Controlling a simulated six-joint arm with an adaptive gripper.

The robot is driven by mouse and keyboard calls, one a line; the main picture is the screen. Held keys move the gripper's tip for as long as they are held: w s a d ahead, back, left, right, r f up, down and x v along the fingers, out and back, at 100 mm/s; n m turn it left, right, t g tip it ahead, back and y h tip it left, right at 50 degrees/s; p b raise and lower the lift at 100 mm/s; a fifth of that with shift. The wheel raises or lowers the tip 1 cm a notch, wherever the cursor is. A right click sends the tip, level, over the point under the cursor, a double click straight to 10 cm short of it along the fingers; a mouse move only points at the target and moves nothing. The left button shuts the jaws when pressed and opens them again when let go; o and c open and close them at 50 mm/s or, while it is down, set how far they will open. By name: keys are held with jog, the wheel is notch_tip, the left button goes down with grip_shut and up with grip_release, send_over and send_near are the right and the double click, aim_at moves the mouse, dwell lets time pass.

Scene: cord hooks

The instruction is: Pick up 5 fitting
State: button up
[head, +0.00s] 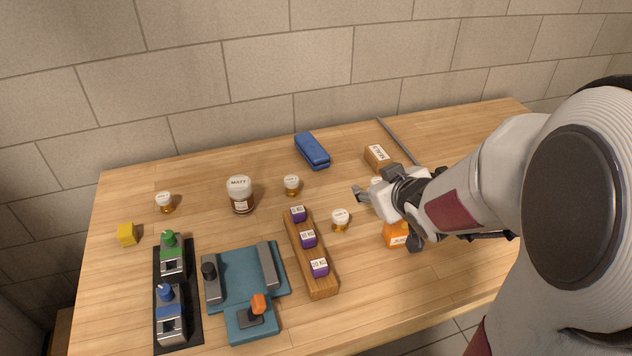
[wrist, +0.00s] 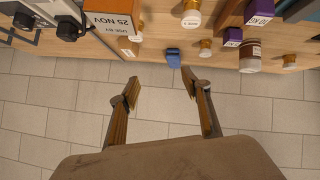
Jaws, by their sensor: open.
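Three purple blocks with white labels sit in a row on a wooden rail (head: 325,283). The far one (head: 297,213) appears to read 5 KG. The middle one (head: 308,239) seems to read 10 KG and the near one (head: 319,267) 20 KG. In the wrist view a purple block (wrist: 233,36), its label too small to read, shows at the upper right beside a larger purple block (wrist: 260,12). My gripper (head: 388,217) is open and empty, above the table to the right of the rail. Its spread fingers also show in the wrist view (wrist: 161,78).
An orange box (head: 397,234) is partly hidden by my gripper. Small white-capped bottles (head: 340,219) and a larger jar (head: 240,195) stand near the rail. A blue stapler (head: 312,150) and brown box (head: 377,157) lie behind. A teal fixture (head: 232,262) is left of the rail.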

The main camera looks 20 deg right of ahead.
aim_at(346, 219)
jog(key=w+a+f+n+t+y, duration=0.1)
jog(key=w+a+f+t+y, duration=0.1)
jog(key=f+y, duration=0.3)
jog(key=shift+a+f+y, duration=0.3)
jog(key=shift+a+f, duration=0.25)
jog(key=shift+f, duration=0.15)
jog(key=shift+f, duration=0.1)
jog(key=shift+f, duration=3.4)
jog(key=shift+x, duration=2.5)
